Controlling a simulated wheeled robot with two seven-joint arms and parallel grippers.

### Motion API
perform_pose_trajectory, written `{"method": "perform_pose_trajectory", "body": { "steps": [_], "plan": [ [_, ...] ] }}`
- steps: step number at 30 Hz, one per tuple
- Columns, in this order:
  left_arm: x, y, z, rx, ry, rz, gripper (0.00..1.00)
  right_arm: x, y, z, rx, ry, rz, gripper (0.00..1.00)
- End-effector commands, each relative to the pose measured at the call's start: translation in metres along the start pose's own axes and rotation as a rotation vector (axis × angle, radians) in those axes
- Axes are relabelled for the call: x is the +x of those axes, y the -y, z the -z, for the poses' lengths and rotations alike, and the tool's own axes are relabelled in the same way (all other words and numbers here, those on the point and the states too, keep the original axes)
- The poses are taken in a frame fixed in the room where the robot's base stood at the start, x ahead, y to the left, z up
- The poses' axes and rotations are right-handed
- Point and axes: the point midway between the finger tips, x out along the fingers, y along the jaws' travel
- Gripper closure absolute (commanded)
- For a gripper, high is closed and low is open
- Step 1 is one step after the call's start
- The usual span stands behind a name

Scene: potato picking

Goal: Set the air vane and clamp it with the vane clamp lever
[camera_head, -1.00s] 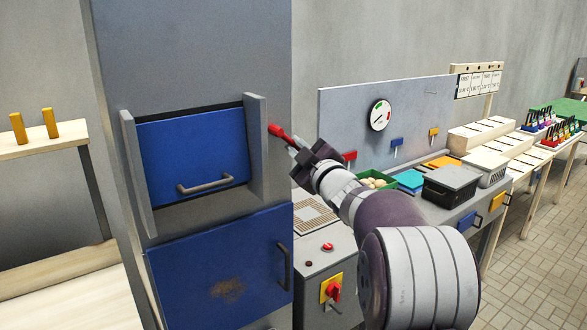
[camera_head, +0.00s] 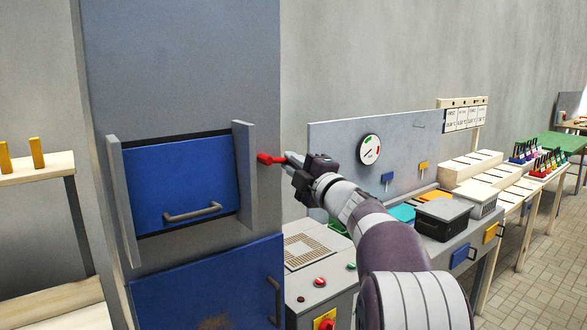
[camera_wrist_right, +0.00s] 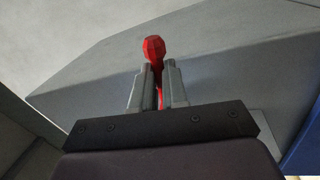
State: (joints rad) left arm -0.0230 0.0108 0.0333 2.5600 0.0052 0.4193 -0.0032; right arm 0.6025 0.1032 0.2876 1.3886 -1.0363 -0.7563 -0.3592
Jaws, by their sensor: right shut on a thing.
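A red lever (camera_head: 268,159) with a faceted knob sits just right of the grey side plate (camera_head: 244,180) beside the blue chute door. I cannot tell for certain that it is the vane clamp lever. My right gripper (camera_head: 290,161) is shut on it; in the right wrist view the lever's red shaft is between the two fingers (camera_wrist_right: 158,88) and the knob (camera_wrist_right: 154,48) stands out past their tips. The lever's mounting is hidden. I cannot pick out the air vane. A round gauge (camera_head: 370,149) with green and red marks is on the back panel. My left gripper is out of view.
A tall grey cabinet (camera_head: 180,70) with blue doors (camera_head: 180,185) stands at left. Wooden shelves (camera_head: 35,167) are at far left.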

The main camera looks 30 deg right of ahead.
Motion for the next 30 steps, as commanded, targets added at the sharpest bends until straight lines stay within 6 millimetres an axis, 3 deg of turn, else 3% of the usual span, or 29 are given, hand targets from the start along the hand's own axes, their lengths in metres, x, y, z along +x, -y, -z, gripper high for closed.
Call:
{"method": "perform_pose_trajectory", "body": {
  "steps": [12, 13, 15, 24, 26, 30],
  "plan": [
    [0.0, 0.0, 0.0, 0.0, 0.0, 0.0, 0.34, 0.0, -0.002, 0.0, -0.004, -0.001, -0.003, 1.0],
    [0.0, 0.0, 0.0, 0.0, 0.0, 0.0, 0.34, 0.0, -0.002, 0.0, -0.004, -0.001, -0.003, 0.77],
    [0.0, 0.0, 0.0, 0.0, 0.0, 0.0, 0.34, 0.0, -0.002, 0.0, -0.003, -0.001, -0.002, 0.62],
    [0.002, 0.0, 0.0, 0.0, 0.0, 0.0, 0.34, -0.003, 0.0, 0.0, -0.003, 0.0, -0.001, 0.62],
    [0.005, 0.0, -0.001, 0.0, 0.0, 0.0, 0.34, -0.01, 0.001, -0.001, -0.004, 0.001, -0.002, 0.62],
    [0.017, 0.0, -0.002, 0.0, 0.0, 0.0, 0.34, -0.045, 0.003, -0.002, -0.004, 0.003, -0.003, 0.62]
  ]
}}
